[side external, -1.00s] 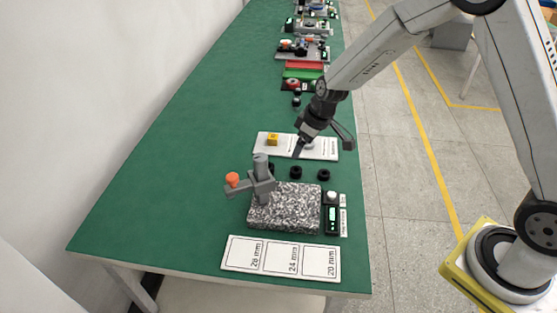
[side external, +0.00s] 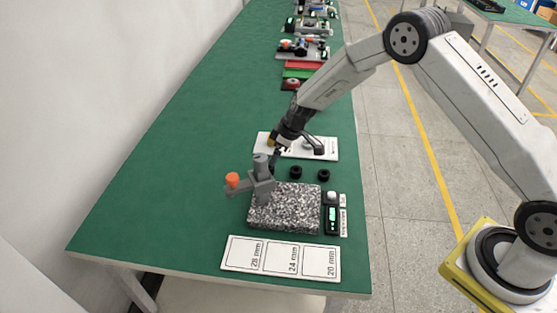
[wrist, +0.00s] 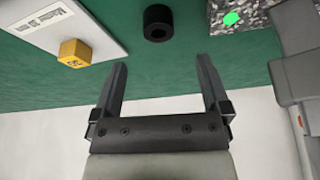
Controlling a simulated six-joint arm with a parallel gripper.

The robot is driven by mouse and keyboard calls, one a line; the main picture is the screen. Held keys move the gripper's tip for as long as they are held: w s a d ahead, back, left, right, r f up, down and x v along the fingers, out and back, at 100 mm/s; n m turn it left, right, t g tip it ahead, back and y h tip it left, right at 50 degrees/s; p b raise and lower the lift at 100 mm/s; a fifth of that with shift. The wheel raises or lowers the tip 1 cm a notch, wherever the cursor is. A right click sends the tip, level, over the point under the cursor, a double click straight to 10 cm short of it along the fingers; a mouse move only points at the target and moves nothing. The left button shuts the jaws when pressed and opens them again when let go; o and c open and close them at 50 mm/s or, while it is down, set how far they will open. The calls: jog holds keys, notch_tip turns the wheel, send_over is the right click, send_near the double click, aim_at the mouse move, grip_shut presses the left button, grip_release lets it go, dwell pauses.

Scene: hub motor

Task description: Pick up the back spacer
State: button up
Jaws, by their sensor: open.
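In the wrist view a black cylindrical spacer (wrist: 157,23) with a hole stands on the green table, ahead of the fingertips and between their lines. My gripper (wrist: 161,64) is open and empty, apart from the spacer. In the side view my gripper (side external: 275,158) is low behind the grey gauge stand, and the spacer there is hidden by the fingers and stand. Two more black spacers, one nearer (side external: 296,173) and one further right (side external: 323,175), stand in a row behind the speckled block.
The speckled granite block (side external: 287,222) carries the grey stand (side external: 262,180) with an orange knob (side external: 232,179), close to my gripper. A white board (side external: 325,150) with a yellow cube (wrist: 75,52) lies behind. A label card (side external: 281,258) lies in front, a small gauge (side external: 332,215) at right.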

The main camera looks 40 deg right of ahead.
jog(key=shift+x, duration=0.95)
jog(key=shift+f, duration=0.15)
jog(key=shift+x, duration=2.45)
jog(key=shift+d, duration=0.1)
grip_shut()
